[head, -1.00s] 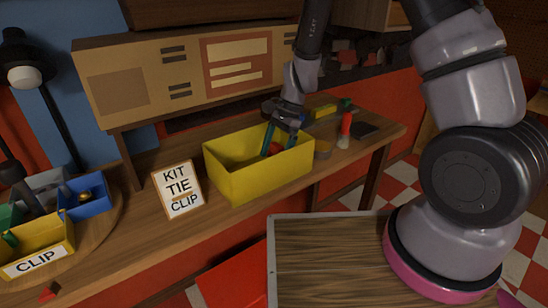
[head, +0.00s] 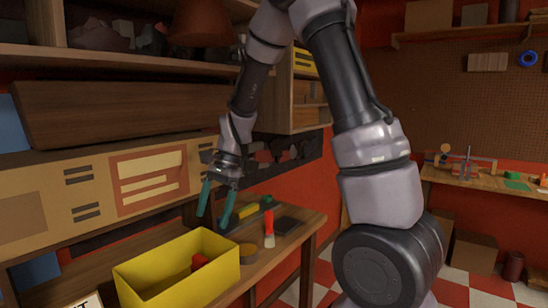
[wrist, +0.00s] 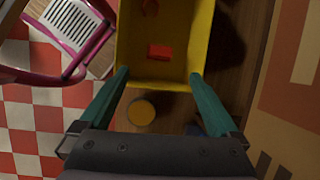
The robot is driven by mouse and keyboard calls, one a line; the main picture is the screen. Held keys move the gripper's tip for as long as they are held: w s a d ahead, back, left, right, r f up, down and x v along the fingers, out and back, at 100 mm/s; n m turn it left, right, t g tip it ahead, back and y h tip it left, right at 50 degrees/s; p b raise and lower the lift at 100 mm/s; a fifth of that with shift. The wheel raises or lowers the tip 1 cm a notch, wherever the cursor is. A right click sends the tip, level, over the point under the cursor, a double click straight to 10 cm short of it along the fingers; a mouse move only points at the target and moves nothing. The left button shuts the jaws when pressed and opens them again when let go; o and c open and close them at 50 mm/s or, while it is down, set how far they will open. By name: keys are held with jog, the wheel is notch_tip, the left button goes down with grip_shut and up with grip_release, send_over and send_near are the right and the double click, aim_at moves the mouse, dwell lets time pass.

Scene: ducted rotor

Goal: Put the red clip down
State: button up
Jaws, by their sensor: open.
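The red clip (head: 199,261) lies inside the yellow bin (head: 160,290) on the wooden bench. My gripper (head: 214,222) is open and empty, raised above the bench just behind the bin. In the wrist view its teal fingers (wrist: 158,75) are spread wide, near the bin's edge.
A long panel (head: 100,200) borders the bench's back. A second bench (head: 480,182) stands far right.

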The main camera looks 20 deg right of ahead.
jog(key=s+d+r+n+t+h, duration=0.1)
jog(key=s+d+r+n+t, duration=0.2)
jog(key=s+d+r, duration=0.4)
jog(key=s+d+r+n+t+h, duration=0.1)
jog(key=s+d+r+n+t, duration=0.2)
jog(key=s+d+r+t, duration=0.3)
jog(key=s+d+r, duration=0.1)
jog(key=d+r, duration=0.3)
jog(key=r, duration=0.4)
jog(key=shift+r+n, duration=0.15)
jog(key=shift+n, duration=0.15)
dwell(0.9)
